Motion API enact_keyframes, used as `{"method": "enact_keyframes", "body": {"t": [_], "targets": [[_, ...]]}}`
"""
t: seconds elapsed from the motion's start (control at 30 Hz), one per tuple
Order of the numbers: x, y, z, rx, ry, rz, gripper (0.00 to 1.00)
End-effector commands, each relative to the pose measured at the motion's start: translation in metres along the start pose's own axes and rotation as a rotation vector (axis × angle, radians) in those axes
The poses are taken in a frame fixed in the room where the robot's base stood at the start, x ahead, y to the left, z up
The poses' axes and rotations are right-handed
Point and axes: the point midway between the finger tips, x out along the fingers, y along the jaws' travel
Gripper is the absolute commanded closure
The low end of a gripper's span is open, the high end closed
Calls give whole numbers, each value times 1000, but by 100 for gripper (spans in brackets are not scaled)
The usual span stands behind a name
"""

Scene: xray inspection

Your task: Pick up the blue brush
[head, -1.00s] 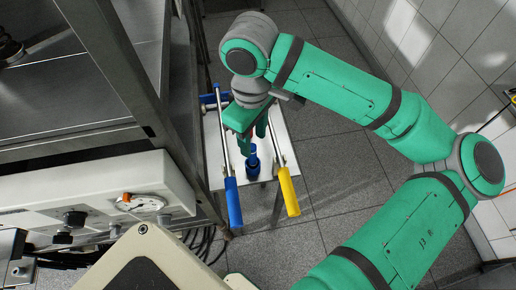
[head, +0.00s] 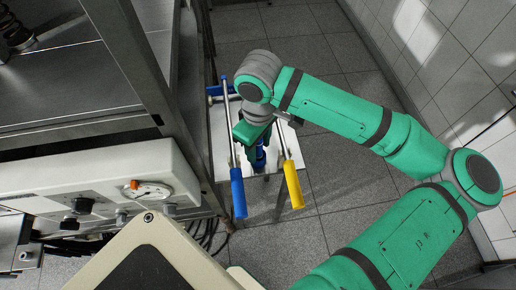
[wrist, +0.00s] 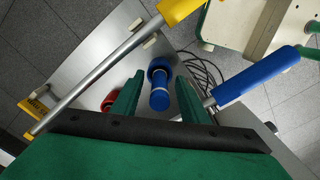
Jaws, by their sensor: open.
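A short blue cylindrical item (wrist: 160,88) with a wide round end and a pale ring lies on the metal table in the wrist view; it also shows in the head view (head: 260,160), partly hidden by my gripper. A long tool with a blue handle (head: 238,193) and metal rod lies to its left in the head view; its handle also shows in the wrist view (wrist: 256,78). I cannot tell for certain which of the two is the brush. My gripper (wrist: 160,84) is open, its green fingers on either side of the short blue item, with visible gaps.
A tool with a yellow handle (head: 293,186) lies to the right in the head view. A red item (wrist: 110,100) is partly hidden beside one finger. The metal table (wrist: 90,85) adjoins a steel rack (head: 130,60) and a white gauge panel (head: 100,178).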

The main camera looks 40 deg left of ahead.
Motion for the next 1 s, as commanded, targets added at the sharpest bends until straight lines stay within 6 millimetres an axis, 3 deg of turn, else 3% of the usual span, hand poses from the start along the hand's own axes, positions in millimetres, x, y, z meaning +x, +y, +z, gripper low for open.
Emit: {"method": "enact_keyframes", "body": {"t": [0.03,0.2,0.57,1.0], "targets": [[0,0,0,1,0,0,62],[0,0,1,2,0,0,100],[-5,1,0,2,0,1,100],[-79,1,0,1,1,2,100]]}}
